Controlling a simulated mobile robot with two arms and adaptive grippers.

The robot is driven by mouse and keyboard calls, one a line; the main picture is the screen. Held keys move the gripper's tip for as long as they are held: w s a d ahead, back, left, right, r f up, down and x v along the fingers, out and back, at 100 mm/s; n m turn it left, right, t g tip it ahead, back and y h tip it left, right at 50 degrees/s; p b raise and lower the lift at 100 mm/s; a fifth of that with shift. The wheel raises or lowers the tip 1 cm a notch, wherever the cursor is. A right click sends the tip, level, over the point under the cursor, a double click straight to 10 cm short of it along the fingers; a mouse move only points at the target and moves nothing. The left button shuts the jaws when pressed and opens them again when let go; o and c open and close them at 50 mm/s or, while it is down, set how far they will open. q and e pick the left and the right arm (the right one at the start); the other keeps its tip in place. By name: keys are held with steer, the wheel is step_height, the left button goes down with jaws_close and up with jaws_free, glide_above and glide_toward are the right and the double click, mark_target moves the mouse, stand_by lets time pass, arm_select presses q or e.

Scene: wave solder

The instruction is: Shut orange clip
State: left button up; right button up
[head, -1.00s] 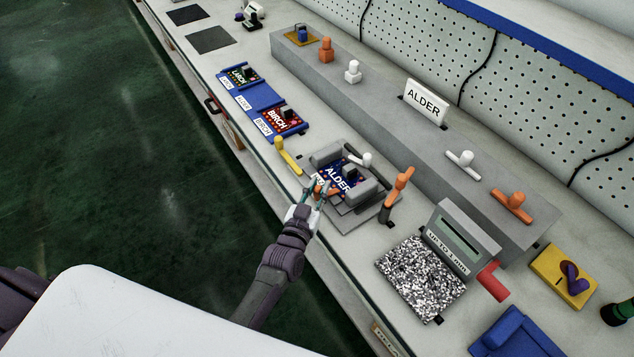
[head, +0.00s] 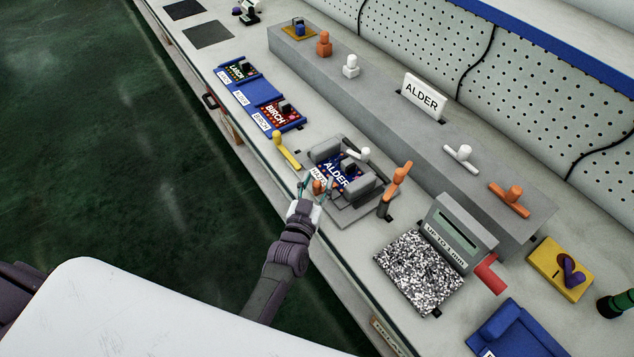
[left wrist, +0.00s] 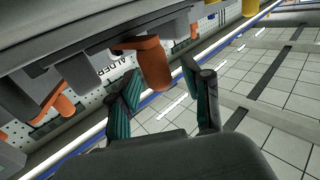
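The grey fixture (head: 372,212) holds the blue ALDER board (head: 340,178) on the bench. A small orange clip (head: 317,187) is at the fixture's near-left edge. My left gripper (head: 314,184) is right at this clip. In the left wrist view, the orange clip (left wrist: 153,64) hangs between and just beyond the two teal fingertips of the left gripper (left wrist: 160,80). The fingers stand apart and do not visibly grip it. Another orange lever (head: 400,173) stands up at the fixture's right side. The right gripper is not in view.
The raised grey ledge (head: 420,150) runs behind.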

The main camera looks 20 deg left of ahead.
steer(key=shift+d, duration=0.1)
arm_select(q)
steer(key=shift+s+f, duration=0.1)
steer(key=shift+s, duration=0.05)
steer(key=s, duration=1.1)
steer(key=shift+s, duration=0.4)
